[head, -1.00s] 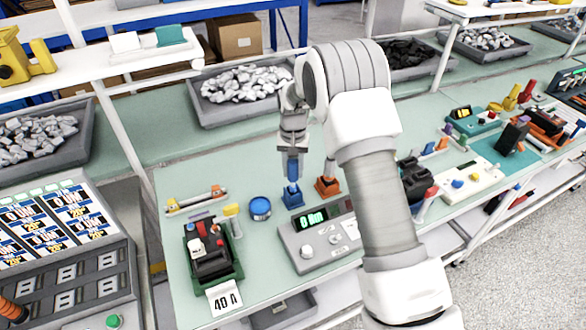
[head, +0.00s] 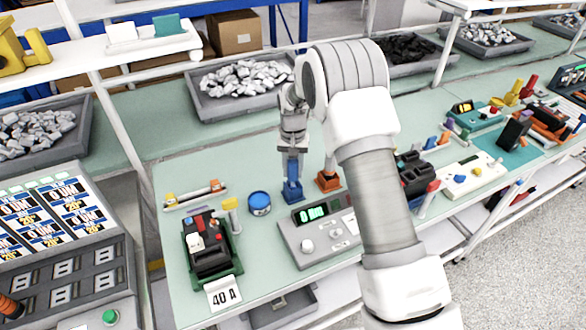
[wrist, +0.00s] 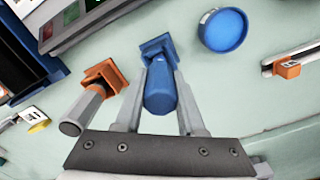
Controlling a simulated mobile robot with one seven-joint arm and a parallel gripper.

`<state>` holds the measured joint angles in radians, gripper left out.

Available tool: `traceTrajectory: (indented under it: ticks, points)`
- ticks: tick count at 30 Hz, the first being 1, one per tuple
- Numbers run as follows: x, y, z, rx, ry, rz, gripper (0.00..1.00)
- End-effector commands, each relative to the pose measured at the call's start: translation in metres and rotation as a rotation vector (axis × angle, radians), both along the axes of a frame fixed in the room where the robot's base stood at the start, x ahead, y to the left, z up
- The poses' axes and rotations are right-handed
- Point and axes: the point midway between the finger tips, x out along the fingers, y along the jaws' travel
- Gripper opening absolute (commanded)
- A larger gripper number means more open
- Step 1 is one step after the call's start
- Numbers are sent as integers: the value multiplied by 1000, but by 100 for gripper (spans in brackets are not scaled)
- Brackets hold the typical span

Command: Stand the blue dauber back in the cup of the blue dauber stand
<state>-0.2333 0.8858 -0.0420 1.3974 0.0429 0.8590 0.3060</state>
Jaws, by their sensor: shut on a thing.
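My gripper (head: 292,153) points down and is shut on the blue dauber (head: 292,167). In the wrist view the dauber (wrist: 160,92) sits between the two fingers, its handle end toward the camera. The blue dauber stand (head: 292,192) is on the green bench directly below it, and shows in the wrist view (wrist: 157,47) at the dauber's far end. The dauber looks upright and lined up with the stand, its lower end at or in the cup. The cup's mouth is hidden, so I cannot tell how deep it sits.
An orange stand (head: 328,181) with its own dauber is close on the right. A blue round tin (head: 259,203) is on the left. A grey meter box (head: 318,232) lies in front. A breaker on a green base (head: 210,252) is at the front left.

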Motion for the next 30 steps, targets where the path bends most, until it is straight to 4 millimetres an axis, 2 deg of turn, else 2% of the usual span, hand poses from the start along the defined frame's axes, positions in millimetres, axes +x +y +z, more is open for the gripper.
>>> traceTrajectory:
  ticks: [23, 24, 29, 30]
  points:
    - [0, 0, -20, 0, -1, 0, 0]
    - [0, 0, -20, 0, -1, 0, 42]
    - [0, 0, -19, 0, -1, 0, 71]
    - [0, 0, -19, 0, -1, 0, 74]
